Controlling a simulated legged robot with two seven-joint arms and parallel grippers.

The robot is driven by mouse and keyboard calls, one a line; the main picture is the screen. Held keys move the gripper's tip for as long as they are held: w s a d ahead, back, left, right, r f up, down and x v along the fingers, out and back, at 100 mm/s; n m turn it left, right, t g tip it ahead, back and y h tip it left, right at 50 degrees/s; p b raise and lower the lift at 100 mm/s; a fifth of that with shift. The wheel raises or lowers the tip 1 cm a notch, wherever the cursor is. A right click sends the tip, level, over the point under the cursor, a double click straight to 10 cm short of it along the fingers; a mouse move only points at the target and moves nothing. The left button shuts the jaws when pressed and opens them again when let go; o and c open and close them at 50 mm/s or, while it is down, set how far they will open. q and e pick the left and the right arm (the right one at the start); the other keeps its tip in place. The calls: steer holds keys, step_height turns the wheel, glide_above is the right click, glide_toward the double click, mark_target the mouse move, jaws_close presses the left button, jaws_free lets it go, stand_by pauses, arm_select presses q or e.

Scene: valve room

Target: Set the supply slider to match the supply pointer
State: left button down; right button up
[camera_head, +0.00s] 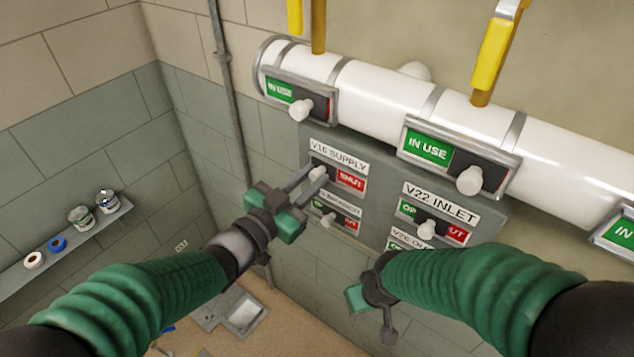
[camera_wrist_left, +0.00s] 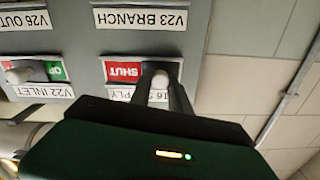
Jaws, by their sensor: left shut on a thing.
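The V16 SUPPLY slider has a white knob (camera_head: 317,174) at the left end of its slot, beside a red SHUT label (camera_head: 351,181). My left gripper (camera_head: 312,180) has its fingers around this knob and is shut on it. The left wrist view shows the panel upside down, with the knob (camera_wrist_left: 160,80) between the fingers and the SHUT label (camera_wrist_left: 124,70) uncovered. No pointer marked supply can be made out; the yellow handles (camera_head: 490,55) above the pipe are cut off at the top. My right gripper (camera_head: 370,312) is below the panel, away from the knobs; its jaw opening is unclear.
The grey panel (camera_head: 380,190) also carries the V22 INLET slider (camera_head: 426,229) and others, partly hidden by my arms. A white pipe (camera_head: 380,95) with IN USE sliding signs (camera_head: 429,147) runs above it. A shelf (camera_head: 70,250) with cans and tape rolls is at left.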

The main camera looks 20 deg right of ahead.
arm_select(q)
steer(key=c, duration=1.6)
jaws_free()
steer(key=shift+w+a+f, duration=0.1)
steer(key=shift+c, duration=0.2)
steer(key=o, duration=0.4)
steer(key=shift+w, duration=0.2)
steer(key=shift+o, duration=0.2)
steer(key=shift+s, duration=0.1)
steer(key=shift+s+a, duration=0.15)
steer(key=shift+a, duration=0.05)
steer(key=b+v, duration=0.6)
steer(key=v, duration=1)
steer(key=shift+a+f, duration=0.1)
steer(key=shift+a, duration=0.05)
